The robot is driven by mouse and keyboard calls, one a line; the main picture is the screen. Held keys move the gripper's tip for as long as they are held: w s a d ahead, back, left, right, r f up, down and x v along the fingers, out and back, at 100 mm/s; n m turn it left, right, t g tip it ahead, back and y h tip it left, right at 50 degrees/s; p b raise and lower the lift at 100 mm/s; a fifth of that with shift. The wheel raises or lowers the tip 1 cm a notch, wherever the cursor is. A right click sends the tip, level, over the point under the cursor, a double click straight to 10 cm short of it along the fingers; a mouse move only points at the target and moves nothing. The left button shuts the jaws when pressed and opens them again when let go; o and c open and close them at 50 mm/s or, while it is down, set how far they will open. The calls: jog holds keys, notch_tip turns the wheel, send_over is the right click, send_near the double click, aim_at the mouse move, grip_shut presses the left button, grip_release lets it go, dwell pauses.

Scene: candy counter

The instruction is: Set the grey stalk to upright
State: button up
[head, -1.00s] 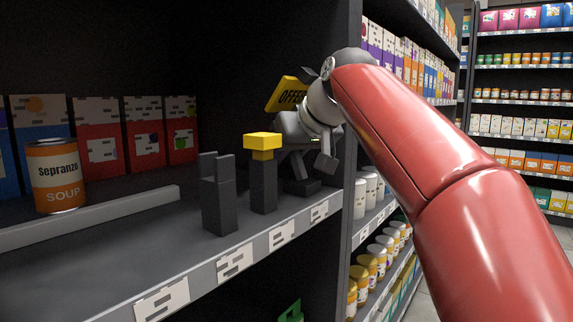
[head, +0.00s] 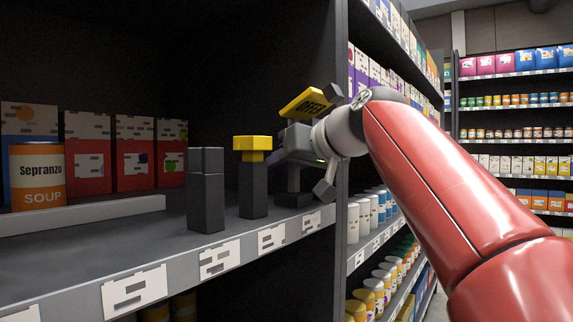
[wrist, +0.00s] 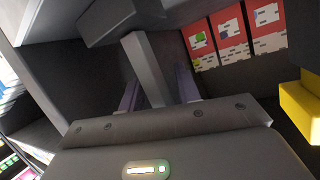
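My gripper (head: 275,158) reaches in from the right, below the sign. In the wrist view the stalk (wrist: 147,68) passes between the fingers of my gripper (wrist: 158,91), close to both, so it looks gripped. A dark block, apparently the base (wrist: 120,18), is at the top.
Left of the stalk stand a dark post with a yellow cap (head: 253,144) and a dark notched post (head: 206,192). A soup can (head: 37,176) and red boxes (head: 88,160) are further left. The shelf front (head: 185,262) is clear. A dark upright panel (head: 342,220) stands right.

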jog(key=shift+o, duration=0.4)
jog(key=v, duration=0.8)
jog(key=shift+a, duration=0.1)
